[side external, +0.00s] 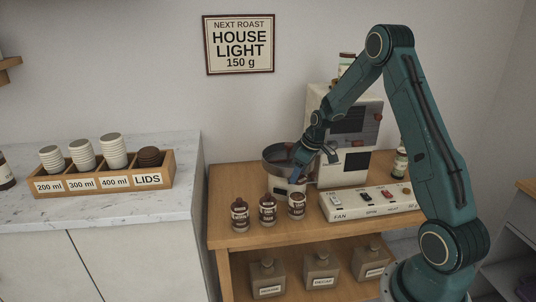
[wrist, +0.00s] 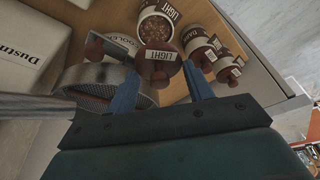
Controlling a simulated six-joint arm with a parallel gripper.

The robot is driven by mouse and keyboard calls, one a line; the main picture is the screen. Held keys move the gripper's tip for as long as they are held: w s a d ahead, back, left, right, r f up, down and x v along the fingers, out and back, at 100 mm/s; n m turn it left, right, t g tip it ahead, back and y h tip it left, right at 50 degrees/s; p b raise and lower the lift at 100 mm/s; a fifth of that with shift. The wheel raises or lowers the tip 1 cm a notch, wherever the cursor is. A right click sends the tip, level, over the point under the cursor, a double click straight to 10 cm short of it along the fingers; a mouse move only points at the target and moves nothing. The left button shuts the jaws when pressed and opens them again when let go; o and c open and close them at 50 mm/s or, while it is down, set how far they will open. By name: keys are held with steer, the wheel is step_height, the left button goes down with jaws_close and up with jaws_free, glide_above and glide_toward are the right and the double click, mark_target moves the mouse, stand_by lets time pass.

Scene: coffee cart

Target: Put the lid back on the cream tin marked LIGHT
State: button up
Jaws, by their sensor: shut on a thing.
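My gripper (wrist: 160,72) is shut on a dark reddish-brown lid (wrist: 161,66) with a cream label reading LIGHT. The lid sits between the two blue fingertips. The open tin marked LIGHT (wrist: 156,27) stands beyond the lid in the wrist view, its brown contents showing at the top. It looks to be the rightmost of the tins in the side view (side external: 297,205). In that view my gripper (side external: 318,160) is above and behind the tins, over the round metal pan. The held lid cannot be made out there.
A tin marked DARK (wrist: 193,43) and another tin (wrist: 229,69) stand beside the open one, with lids on. The round pan (wrist: 108,82) is close to my gripper. A switch panel (side external: 365,203) stands right of the tins. The wooden cart's front edge (side external: 270,240) is near them.

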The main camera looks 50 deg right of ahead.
steer(key=shift+f, duration=0.2)
steer(key=shift+f, duration=2.95)
steer(key=shift+f, duration=0.2)
stand_by(0.4)
steer(key=o, duration=1.1)
steer(key=shift+c, duration=0.2)
steer(key=shift+d, duration=0.1)
steer(key=shift+d+r, duration=0.1)
steer(key=shift+c, duration=0.5)
